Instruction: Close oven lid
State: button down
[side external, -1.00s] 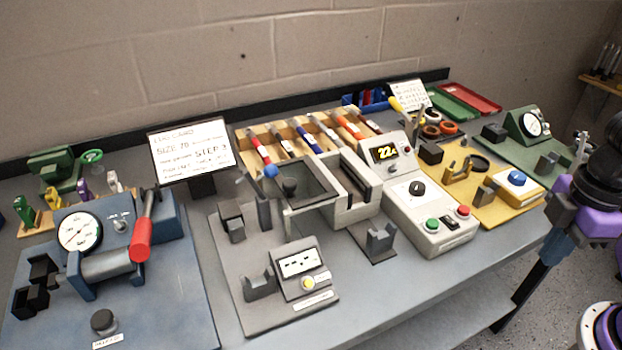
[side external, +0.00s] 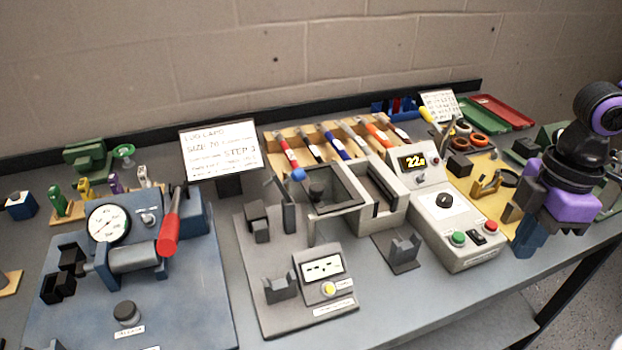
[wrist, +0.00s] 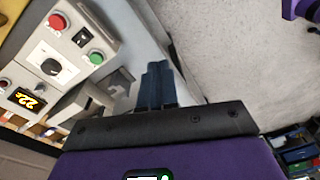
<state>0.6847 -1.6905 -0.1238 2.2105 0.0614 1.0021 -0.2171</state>
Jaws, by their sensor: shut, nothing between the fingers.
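The oven is a light grey box (side external: 388,221) with an open slot in its top, beside a control unit (side external: 447,216) with a lit display, dial and buttons. A dark framed panel with a black knob, which looks like the lid (side external: 345,180), lies to the left of the slot, leaving the slot uncovered. My gripper (side external: 526,244) is right of the control unit, near the table's front edge and well apart from the lid. In the wrist view its blue fingers (wrist: 157,86) are together with nothing between them. The control unit also shows there (wrist: 62,60); the lid cannot be made out.
A grey fixture plate (side external: 262,310) with a small meter box stands in front of the lid. A rack of coloured-handled tools (side external: 340,140) is behind the oven. A blue press with a red lever (side external: 168,234) stands left. A yellow plate (side external: 487,170) lies right, partly behind my arm.

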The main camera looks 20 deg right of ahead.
jog(key=w+a+r+n+y, duration=0.2)
jog(key=w+a+r+n, duration=0.1)
jog(key=w+a, duration=1)
jog(key=w+a+r+n+y, duration=0.1)
jog(key=w+a+r+n, duration=0.2)
jog(key=w+a, duration=0.95)
notch_tip(320, 180, down, 10)
jog(key=w+d, duration=0.2)
jog(key=shift+d, duration=0.35)
jog(key=shift+w, duration=0.15)
